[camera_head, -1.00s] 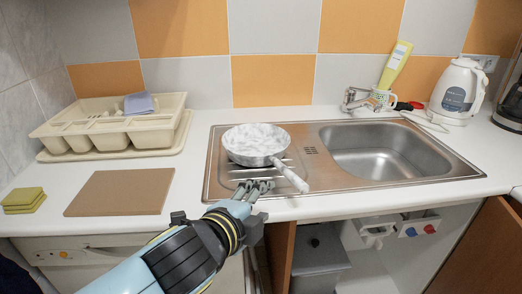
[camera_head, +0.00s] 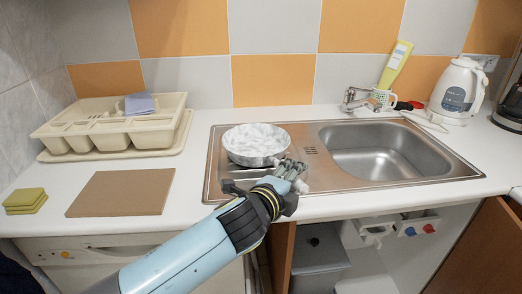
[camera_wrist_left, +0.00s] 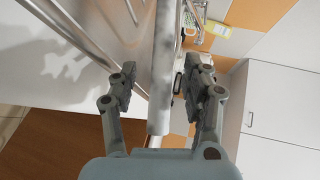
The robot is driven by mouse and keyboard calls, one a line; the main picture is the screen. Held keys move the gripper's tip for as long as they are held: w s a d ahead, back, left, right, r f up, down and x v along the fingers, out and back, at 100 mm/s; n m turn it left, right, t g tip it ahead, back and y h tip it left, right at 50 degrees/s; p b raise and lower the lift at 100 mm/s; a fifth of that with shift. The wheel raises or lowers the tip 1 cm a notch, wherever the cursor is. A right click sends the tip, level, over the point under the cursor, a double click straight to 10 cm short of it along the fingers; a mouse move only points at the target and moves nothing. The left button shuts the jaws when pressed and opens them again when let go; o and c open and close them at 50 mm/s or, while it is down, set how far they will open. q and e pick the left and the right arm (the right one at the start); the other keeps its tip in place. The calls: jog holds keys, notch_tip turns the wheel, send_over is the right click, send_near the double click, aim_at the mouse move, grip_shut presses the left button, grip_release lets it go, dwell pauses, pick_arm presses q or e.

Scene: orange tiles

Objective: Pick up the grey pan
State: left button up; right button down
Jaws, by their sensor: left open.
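The grey pan (camera_head: 256,142), with a mottled light grey surface, sits on the ribbed drainboard left of the sink basin. Its handle points toward the front right and is partly hidden by my left gripper (camera_head: 291,168). The handle's end (camera_head: 302,187) shows just past the fingers. In the left wrist view, my left gripper (camera_wrist_left: 163,84) is open, with one finger on each side of the pan handle (camera_wrist_left: 161,100). I see gaps between handle and fingers, so it is not gripped. My right gripper is in neither view.
The steel sink (camera_head: 380,150) lies to the right, with a tap (camera_head: 352,98), mug (camera_head: 383,99) and white kettle (camera_head: 455,90) behind. A cream cutlery tray (camera_head: 110,128), brown board (camera_head: 122,192) and green sponges (camera_head: 25,201) are left. Counter between board and sink is clear.

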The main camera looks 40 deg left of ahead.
pick_arm(q)
jog(key=shift+c, duration=0.4)
grip_shut()
jog(key=shift+r, duration=0.1)
